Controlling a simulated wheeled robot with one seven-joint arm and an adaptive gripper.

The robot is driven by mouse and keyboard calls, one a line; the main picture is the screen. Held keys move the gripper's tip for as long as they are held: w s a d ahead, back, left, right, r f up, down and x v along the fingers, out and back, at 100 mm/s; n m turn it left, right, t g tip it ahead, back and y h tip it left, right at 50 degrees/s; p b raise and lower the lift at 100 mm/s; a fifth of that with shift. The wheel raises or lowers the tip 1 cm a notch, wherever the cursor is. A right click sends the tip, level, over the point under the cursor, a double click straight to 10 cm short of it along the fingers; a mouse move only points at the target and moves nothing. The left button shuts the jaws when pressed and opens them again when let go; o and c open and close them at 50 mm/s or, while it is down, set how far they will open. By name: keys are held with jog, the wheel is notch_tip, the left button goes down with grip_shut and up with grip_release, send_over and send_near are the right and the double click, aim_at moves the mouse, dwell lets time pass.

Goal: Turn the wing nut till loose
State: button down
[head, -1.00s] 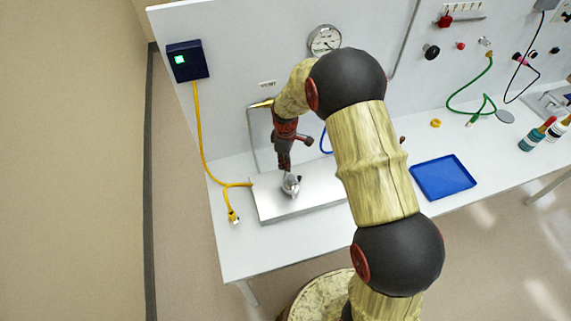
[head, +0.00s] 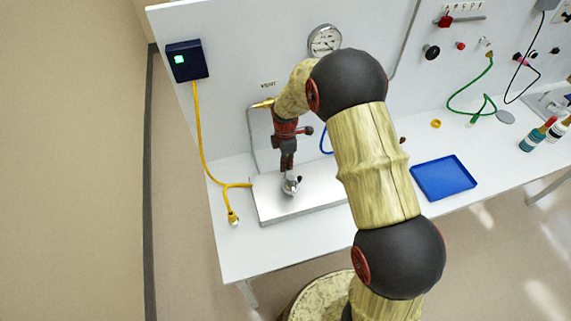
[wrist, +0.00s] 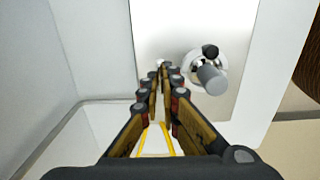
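The wing nut (head: 291,187) is a small grey piece with a dark knob on the metal plate. In the wrist view the wing nut (wrist: 211,78) shows as a grey cylinder with a black knob over a round pale base, right of my fingertips. My gripper (head: 288,173) points down and reaches to just above or against the nut in the head view; contact cannot be told. In the wrist view my gripper's fingers (wrist: 162,68) lie close together with nothing seen between the tips. Whether they are fully shut is unclear.
The metal plate (head: 265,208) lies on the white bench. A yellow cord (head: 203,145) hangs from a dark blue box (head: 187,60) at left. A pressure gauge (head: 324,40) is on the back panel.

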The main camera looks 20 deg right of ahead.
jog(key=shift+w+r, duration=0.1)
jog(key=shift+w, duration=0.05)
jog(key=c, duration=2.2)
grip_release()
jog(key=shift+o, duration=0.8)
notch_tip(320, 180, up, 12)
